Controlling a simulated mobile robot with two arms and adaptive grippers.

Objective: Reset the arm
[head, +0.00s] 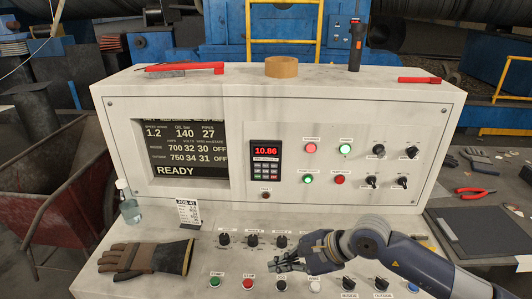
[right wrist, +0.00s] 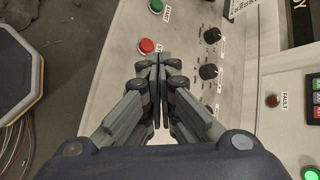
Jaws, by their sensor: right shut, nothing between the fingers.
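My right arm (head: 395,252) reaches in from the right over the sloped front of the white control console (head: 320,215). My right gripper (head: 280,264) is above the row of knobs and buttons, its fingers closed together and empty. In the right wrist view the gripper (right wrist: 158,62) points toward the red button (right wrist: 147,46), with the green button (right wrist: 156,6) beyond. I cannot tell whether the fingertips touch the panel. The console display (head: 185,150) reads READY. My left gripper is not in view.
Tape (head: 282,67) and tools sit on top. A wheelbarrow (head: 60,190) is at left. Pliers (head: 475,191) are on the right-hand table.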

